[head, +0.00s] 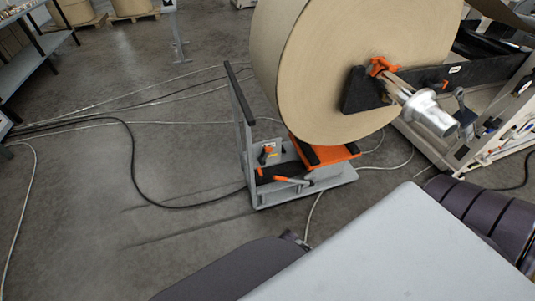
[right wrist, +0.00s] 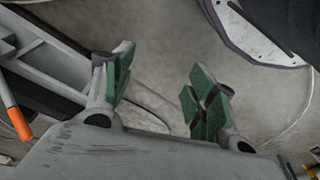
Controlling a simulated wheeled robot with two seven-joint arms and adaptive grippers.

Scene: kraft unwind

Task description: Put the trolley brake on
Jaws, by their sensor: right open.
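The trolley (head: 330,181) is a low grey frame with an upright handle (head: 239,95) and an orange top, standing under the big kraft roll. An orange-handled lever (head: 266,152) sits upright on its side, and another orange lever (head: 280,179) lies low near its front edge. I cannot tell for sure which is the brake. My right gripper (right wrist: 160,88) shows only in the right wrist view, with green-padded fingers apart and nothing between them. A grey bar with an orange end (right wrist: 19,122) is at that view's left edge, apart from the fingers. My left gripper is not in view.
The large kraft roll (head: 340,65) hangs on a shaft (head: 430,113) of the unwind stand (head: 480,140) at the right. Cables (head: 132,165) cross the floor left of the trolley. A shelf (head: 35,50) stands at the far left.

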